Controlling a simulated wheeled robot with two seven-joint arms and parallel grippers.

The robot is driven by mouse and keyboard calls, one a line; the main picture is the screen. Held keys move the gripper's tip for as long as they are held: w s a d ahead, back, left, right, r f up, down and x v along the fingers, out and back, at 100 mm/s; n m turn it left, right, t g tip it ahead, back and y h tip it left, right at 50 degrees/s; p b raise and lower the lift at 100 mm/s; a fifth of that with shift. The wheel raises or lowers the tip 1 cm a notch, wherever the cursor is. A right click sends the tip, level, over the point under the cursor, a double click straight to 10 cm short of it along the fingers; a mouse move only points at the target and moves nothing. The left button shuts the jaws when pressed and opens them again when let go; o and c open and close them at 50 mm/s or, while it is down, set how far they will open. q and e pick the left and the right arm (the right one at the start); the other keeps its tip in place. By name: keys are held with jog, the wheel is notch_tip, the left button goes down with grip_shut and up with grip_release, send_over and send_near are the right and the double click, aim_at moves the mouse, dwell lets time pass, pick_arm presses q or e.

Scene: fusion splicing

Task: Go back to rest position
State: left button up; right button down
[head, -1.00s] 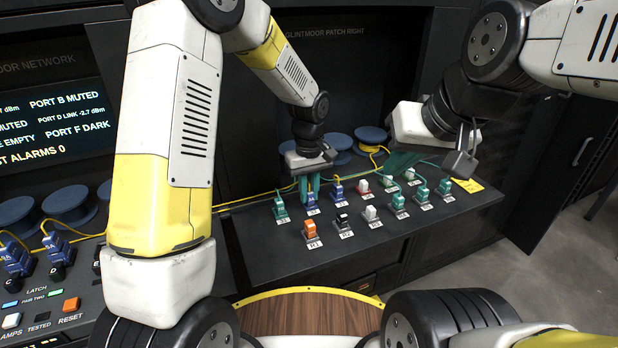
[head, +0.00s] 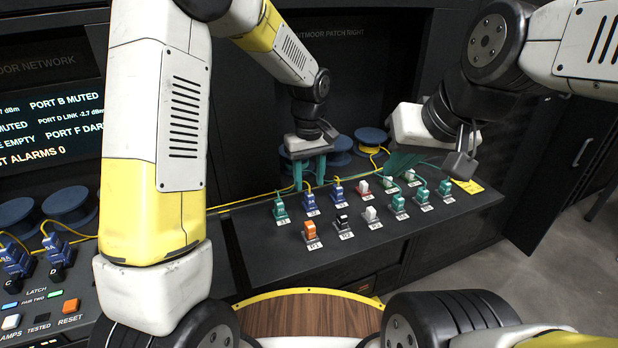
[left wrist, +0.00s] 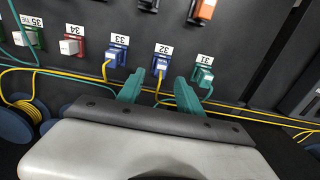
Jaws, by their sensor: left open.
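My left gripper (head: 309,180) is open and empty, its teal fingers pointing down above the back row of the patch panel. In the left wrist view its fingertips (left wrist: 159,78) are apart, with the blue connector labelled 32 (left wrist: 161,64) seen between them. That blue connector also shows in the head view (head: 311,204), upright in its port and below the fingers. My right gripper (head: 404,160) hangs over the panel's right part, teal fingers angled down-left; its jaw gap cannot be made out.
The patch panel (head: 270,255) carries several connectors, including teal connector 31 (head: 280,209) and blue connector 33 (head: 337,193). Yellow cables run behind them to blue spools (head: 371,137). A yellow note (head: 468,186) lies at the right. A round wooden top (head: 310,315) is in front.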

pick_arm(q)
notch_tip(320, 180, up, 2)
jog(key=shift+r, duration=0.1)
jog(key=s+a+r+m+t+h, duration=0.1)
jog(key=s+a+r, duration=0.2)
jog(key=a+r, duration=0.15)
jog(key=s+a+r+m+t, duration=0.1)
jog(key=s+a+r, duration=0.25)
jog(key=r, duration=0.25)
jog(key=s+a+r+m+t, duration=0.1)
jog(key=s+a+r+t, duration=0.1)
jog(key=s, duration=0.5)
jog(key=s+a+r+m+t+h, duration=0.1)
jog(key=s+a+r+m+t, duration=0.1)
jog(key=s, duration=0.5)
jog(key=shift+s+a+r, duration=0.3)
jog(key=shift+a+r, duration=0.25)
jog(key=shift+a, duration=0.6)
jog(key=shift+c, duration=0.7)
jog(key=shift+a, duration=0.15)
